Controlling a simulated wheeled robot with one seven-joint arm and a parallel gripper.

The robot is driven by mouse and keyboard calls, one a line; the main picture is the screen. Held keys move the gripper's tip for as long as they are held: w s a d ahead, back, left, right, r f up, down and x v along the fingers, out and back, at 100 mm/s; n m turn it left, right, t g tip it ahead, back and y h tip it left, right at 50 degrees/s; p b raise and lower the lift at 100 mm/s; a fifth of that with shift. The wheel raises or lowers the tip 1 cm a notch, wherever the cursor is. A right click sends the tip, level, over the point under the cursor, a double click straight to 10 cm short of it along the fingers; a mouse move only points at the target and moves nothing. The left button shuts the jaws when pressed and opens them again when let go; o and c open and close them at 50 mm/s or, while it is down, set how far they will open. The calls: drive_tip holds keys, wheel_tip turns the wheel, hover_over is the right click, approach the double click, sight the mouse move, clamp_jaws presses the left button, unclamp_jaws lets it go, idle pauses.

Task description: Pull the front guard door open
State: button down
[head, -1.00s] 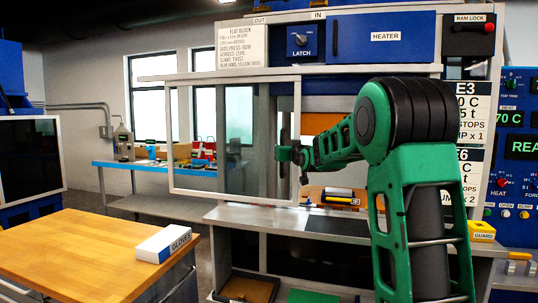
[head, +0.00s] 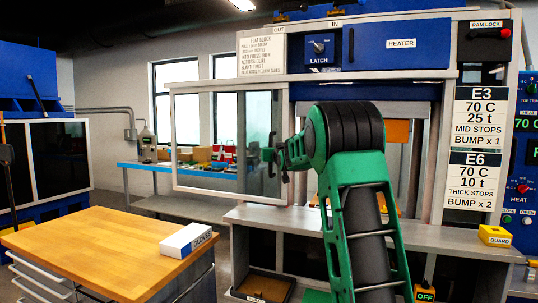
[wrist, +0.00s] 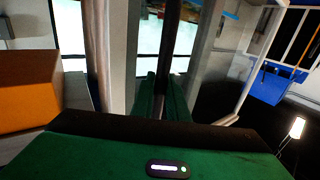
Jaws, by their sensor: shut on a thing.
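The front guard door (head: 225,191) is a pale-framed clear panel on the press front, left of the work opening. Its dark vertical handle (head: 272,137) is at the panel's right edge. My gripper (head: 269,155) is shut on this handle. In the wrist view, the green fingers of my gripper (wrist: 161,95) close around the dark upright handle bar (wrist: 169,50). The door stands to the left, and much of the opening beside it is uncovered, though my arm covers part of it.
A wooden-topped cart (head: 100,245) with a gloves box (head: 187,241) stands at front left. The press's grey shelf (head: 425,238) runs below the opening, with a yellow guard block (head: 495,235) at right. A blue bench (head: 150,168) stands behind the door.

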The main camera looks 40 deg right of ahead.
drive_tip(key=shift+d, duration=0.1)
drive_tip(key=c, duration=2)
unclamp_jaws()
drive_tip(key=shift+s, duration=0.1)
drive_tip(key=v, duration=1)
drive_tip(key=shift+s+a, duration=0.2)
drive_tip(key=shift+a, duration=0.05)
drive_tip(key=shift+f, duration=0.1)
